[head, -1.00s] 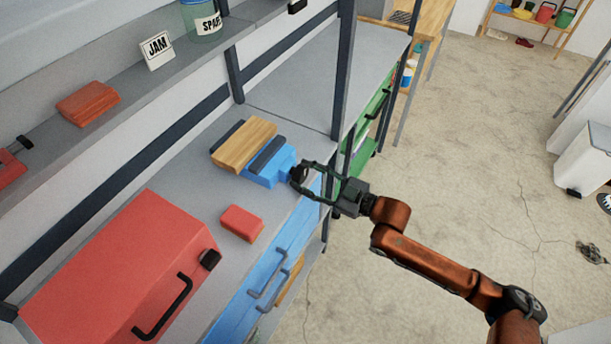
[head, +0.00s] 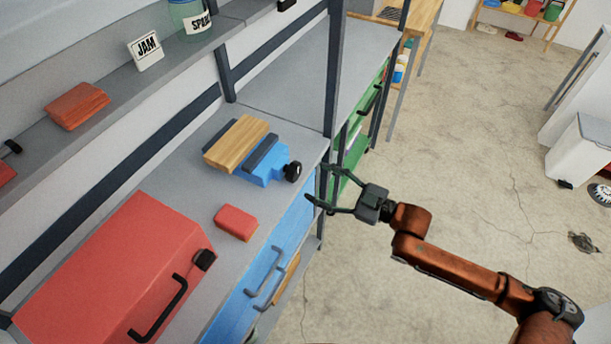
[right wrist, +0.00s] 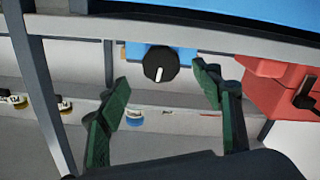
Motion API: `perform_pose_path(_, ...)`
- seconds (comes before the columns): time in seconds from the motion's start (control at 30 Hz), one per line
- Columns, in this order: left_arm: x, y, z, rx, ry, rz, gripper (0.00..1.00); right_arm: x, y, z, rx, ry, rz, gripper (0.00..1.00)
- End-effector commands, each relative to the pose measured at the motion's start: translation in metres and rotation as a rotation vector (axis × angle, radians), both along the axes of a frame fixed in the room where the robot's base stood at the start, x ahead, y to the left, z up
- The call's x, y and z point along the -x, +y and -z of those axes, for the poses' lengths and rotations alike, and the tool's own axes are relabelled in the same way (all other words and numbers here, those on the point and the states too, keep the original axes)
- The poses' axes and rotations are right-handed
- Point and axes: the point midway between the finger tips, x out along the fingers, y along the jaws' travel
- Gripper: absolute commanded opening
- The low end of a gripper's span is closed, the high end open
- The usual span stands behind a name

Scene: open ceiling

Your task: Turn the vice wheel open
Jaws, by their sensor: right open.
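The vice is a blue body (head: 262,172) with dark jaws around a wooden block (head: 236,143), on the grey bench. Its black wheel (head: 293,171) sticks out at the bench's front edge. In the right wrist view, the wheel (right wrist: 161,64) shows face on, with a white mark pointing roughly down. My right gripper (head: 315,184) is open and empty, apart from the wheel, off the bench's front edge. In the right wrist view, its green-tinted fingers (right wrist: 168,100) stand wide, with the wheel ahead between them. My left gripper is not in view.
A small red block (head: 236,223) and a large red toolbox (head: 120,268) stand on the bench left of the vice. A dark upright post (head: 333,75) rises to the right of the vice. Blue drawers (head: 262,265) lie below. The floor at right is mostly clear.

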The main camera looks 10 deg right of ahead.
Motion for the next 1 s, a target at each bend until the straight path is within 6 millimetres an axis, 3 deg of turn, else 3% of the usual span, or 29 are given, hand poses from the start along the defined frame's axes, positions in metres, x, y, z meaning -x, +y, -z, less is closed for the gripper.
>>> perform_pose_path(0.1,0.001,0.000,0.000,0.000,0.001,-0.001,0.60,0.014,-0.020,0.001,0.004,0.001,0.001,0.60)
perform_pose_path(0.3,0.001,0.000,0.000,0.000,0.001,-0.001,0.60,0.027,-0.038,0.000,0.002,-0.001,0.000,0.60)
perform_pose_path(0.77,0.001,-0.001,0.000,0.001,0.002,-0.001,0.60,0.027,-0.044,0.004,0.000,0.003,0.009,0.60)
perform_pose_path(0.87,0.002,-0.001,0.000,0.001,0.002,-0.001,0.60,0.013,-0.059,0.031,0.007,0.031,0.064,0.60)
perform_pose_path(0.97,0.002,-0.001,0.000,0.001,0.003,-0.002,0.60,-0.010,-0.096,0.094,0.030,0.098,0.183,0.60)
perform_pose_path(1.0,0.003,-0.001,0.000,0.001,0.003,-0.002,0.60,-0.018,-0.116,0.129,0.045,0.139,0.248,0.60)
